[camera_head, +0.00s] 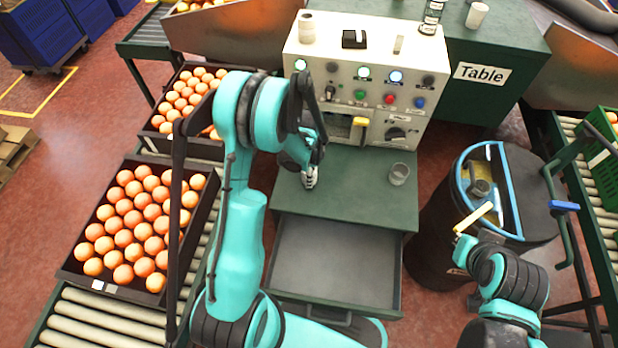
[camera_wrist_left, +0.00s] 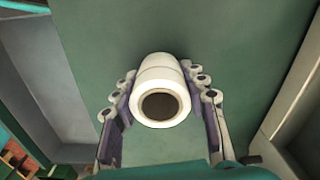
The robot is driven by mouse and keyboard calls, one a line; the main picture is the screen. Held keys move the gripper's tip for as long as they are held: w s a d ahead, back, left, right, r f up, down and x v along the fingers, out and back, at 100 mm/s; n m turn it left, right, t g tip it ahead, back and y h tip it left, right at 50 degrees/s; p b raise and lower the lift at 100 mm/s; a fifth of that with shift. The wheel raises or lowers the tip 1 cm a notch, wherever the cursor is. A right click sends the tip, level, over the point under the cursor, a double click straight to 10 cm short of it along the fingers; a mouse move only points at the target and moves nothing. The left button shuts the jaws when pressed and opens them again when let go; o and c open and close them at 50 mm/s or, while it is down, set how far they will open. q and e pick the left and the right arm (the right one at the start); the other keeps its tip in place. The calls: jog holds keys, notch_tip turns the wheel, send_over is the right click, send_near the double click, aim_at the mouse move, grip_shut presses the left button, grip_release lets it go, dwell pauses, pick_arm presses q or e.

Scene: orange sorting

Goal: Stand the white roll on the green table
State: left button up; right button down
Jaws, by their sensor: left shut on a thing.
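My left gripper (camera_wrist_left: 160,108) is shut on the white roll (camera_wrist_left: 158,72), with a finger on each side of it. The roll's open, dark hollow end faces the left wrist camera. In the head view my left gripper (camera_head: 309,180) is low over the green worktop (camera_head: 345,190) in front of the control box, and the roll is mostly hidden there. I cannot tell whether the roll touches the worktop. A green table (camera_head: 520,48) labelled "Table" stands at the back right. My right arm is at the lower right, by the black bin; its fingers are unclear.
A clear cup (camera_head: 399,174) stands on the worktop to the right. An open drawer (camera_head: 335,262) juts out in front. The control box (camera_head: 375,65) stands behind. Crates of oranges (camera_head: 205,230) are at left. A blue-rimmed black bin (camera_head: 435,235) is at right.

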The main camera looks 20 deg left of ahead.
pick_arm(q)
jog(key=shift+f, duration=0.45)
jog(key=shift+r, duration=0.15)
pick_arm(e)
jog(key=shift+f, duration=0.15)
pick_arm(q)
jog(key=o, duration=1.1)
jog(key=shift+o, duration=0.2)
